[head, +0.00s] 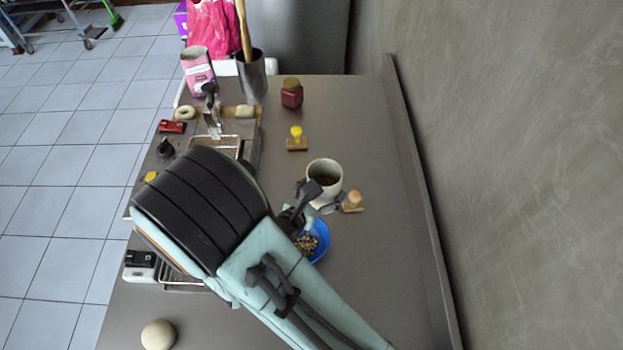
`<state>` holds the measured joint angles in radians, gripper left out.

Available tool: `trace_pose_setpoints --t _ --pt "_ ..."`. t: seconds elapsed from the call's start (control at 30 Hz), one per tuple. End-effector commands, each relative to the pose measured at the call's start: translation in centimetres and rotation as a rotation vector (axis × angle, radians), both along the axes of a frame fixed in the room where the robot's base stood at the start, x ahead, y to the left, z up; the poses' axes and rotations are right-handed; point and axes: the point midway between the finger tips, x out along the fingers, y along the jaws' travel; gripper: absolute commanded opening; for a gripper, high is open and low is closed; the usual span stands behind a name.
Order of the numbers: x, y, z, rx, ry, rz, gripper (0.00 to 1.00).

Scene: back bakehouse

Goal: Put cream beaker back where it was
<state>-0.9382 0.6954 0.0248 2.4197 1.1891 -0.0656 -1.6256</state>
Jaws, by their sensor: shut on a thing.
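The cream beaker (334,190) is right of the middle of the head view, upright, with dark contents showing inside its rim. My gripper (319,199) is at its near side, with one finger at its left and the other at its lower right. The gripper is shut on the beaker. My arm and wrist hide part of its near side. I cannot tell whether its base touches the counter (375,240).
A wooden stamp (352,202) stands close right of the beaker. A blue bowl (321,238) of small pieces is partly under my arm. A yellow-knobbed stamp (296,140) and red jar (291,94) stand farther back. The counter's right side is clear up to the raised edge.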

Motion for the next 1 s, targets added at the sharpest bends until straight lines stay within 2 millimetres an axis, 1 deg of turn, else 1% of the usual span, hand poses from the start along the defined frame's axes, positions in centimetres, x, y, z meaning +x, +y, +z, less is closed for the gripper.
trace_pose_setpoints --t 0.07,0.13,0.27,0.4,0.5,0.6,0.83,0.9,1.0 --pt "0.9 -0.5 -0.1 0.001 -0.001 -0.023 0.24" --pt "2.1 -0.4 -0.7 -0.001 -0.001 -0.03 0.24" --pt "5.6 0.3 -2.3 0.0 -0.002 -0.032 0.24" --pt "9.5 1.1 -4.0 -0.001 -0.002 -0.03 0.24" --pt "11.1 1.5 -6.4 -0.004 0.001 -0.028 0.24" --pt "12.4 1.8 -8.0 -0.004 0.001 -0.028 0.24" --pt "13.9 2.1 -9.9 -0.003 0.001 -0.027 0.24" --pt "13.9 2.2 -11.1 -0.004 0.004 -0.026 0.24" --pt "13.9 2.2 -12.5 -0.005 0.003 -0.025 0.24"
